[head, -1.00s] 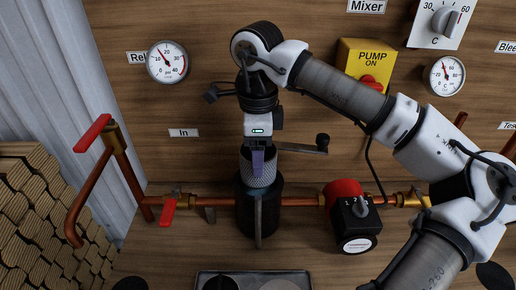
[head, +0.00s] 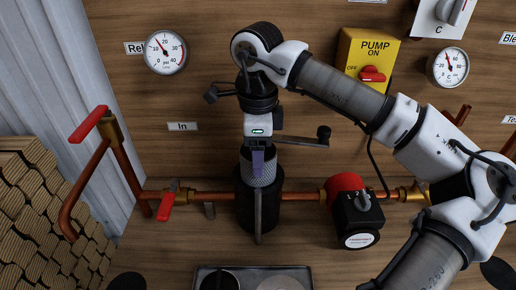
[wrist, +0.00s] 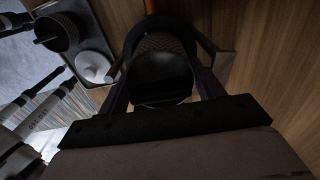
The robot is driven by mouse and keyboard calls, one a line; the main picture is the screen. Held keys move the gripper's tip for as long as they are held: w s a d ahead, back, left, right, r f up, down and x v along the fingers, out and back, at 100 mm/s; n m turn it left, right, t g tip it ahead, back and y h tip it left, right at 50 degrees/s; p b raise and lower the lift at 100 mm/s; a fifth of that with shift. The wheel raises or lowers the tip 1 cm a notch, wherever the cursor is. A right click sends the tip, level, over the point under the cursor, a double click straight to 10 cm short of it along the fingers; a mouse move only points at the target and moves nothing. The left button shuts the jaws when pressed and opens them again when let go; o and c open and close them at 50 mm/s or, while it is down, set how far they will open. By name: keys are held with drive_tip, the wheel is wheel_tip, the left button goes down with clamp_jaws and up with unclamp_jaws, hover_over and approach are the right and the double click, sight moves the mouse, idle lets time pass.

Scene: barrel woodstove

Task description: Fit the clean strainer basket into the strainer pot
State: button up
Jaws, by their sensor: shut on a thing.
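The strainer basket (head: 263,172) is a grey mesh cylinder. My gripper (head: 258,163) points down from above and is shut on it; the purple fingers show at its front. The basket is upright over the black strainer pot (head: 270,212), and its lower end is hidden behind the pot's rim, so it looks partly inside. How deep it sits cannot be told. In the wrist view, the basket's mesh wall (wrist: 165,42) shows between my gripper's fingers (wrist: 162,88), with the dark pot (wrist: 160,20) beyond it.
A tray (head: 305,270) with a dark round container and a pale disc lies in front. Copper pipe (head: 215,196) runs to both sides of the pot. A red-and-black pump (head: 357,212) stands at right, a red-handled valve (head: 167,205) at left. Stacked wood (head: 35,200) fills the left.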

drive_tip(key=shift+f+b, duration=1.75)
drive_tip(key=shift+f, duration=0.35)
drive_tip(key=o, duration=1.3)
drive_tip(key=shift+c, duration=0.2)
drive_tip(key=shift+r, duration=0.1)
drive_tip(key=shift+r+p, duration=2)
drive_tip(key=shift+r, duration=1)
